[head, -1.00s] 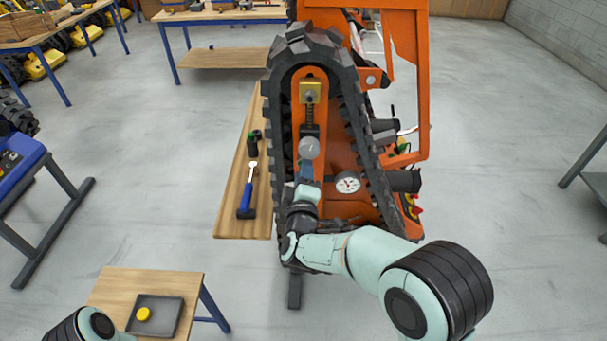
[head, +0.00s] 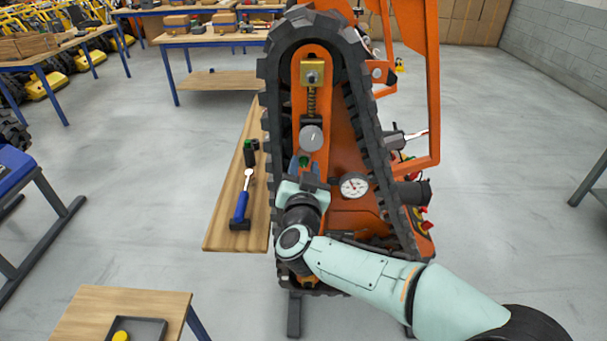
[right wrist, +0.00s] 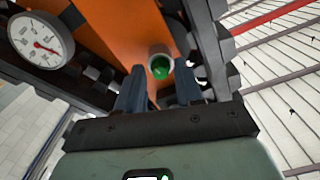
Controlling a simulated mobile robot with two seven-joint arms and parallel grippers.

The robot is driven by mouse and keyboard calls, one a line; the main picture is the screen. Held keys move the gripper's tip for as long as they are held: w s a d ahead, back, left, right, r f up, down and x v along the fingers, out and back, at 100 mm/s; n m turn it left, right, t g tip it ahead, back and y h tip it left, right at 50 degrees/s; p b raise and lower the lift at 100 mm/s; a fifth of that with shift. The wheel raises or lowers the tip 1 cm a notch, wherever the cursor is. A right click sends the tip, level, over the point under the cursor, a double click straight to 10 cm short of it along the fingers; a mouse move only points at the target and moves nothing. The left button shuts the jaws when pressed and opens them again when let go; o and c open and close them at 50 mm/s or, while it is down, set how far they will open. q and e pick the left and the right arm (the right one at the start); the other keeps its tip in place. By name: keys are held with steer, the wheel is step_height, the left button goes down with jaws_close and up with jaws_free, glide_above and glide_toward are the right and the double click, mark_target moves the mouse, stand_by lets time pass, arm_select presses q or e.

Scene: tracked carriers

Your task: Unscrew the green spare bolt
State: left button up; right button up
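The green spare bolt (right wrist: 160,68) shows in the right wrist view as a green head in a pale round collar on the orange beam. In the head view a bit of its green (head: 304,161) shows just below a grey round knob (head: 312,138). My right gripper (right wrist: 160,80) is open, with one dark blue finger on each side of the bolt. I cannot tell whether the fingers touch it. In the head view my right gripper (head: 303,166) points up at the beam and partly hides the bolt. My left gripper is not in view.
A black rubber track (head: 362,120) runs around the orange beam (head: 314,100). A white dial gauge (head: 354,186) sits right of my gripper. A wooden board (head: 222,215) at left bears a blue-handled tool (head: 241,207) and a green-and-black item (head: 250,152). A small table (head: 90,310) holds a tray.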

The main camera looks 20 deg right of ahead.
steer(key=shift+f+m+b, duration=0.25)
steer(key=shift+m+b, duration=0.1)
steer(key=shift+m, duration=0.45)
steer(key=shift+w+r+m, duration=0.1)
steer(key=shift+r+m, duration=0.1)
steer(key=shift+m, duration=0.3)
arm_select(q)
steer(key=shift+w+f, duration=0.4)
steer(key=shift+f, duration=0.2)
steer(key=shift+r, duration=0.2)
arm_select(e)
steer(key=shift+r, duration=0.1)
jaws_close()
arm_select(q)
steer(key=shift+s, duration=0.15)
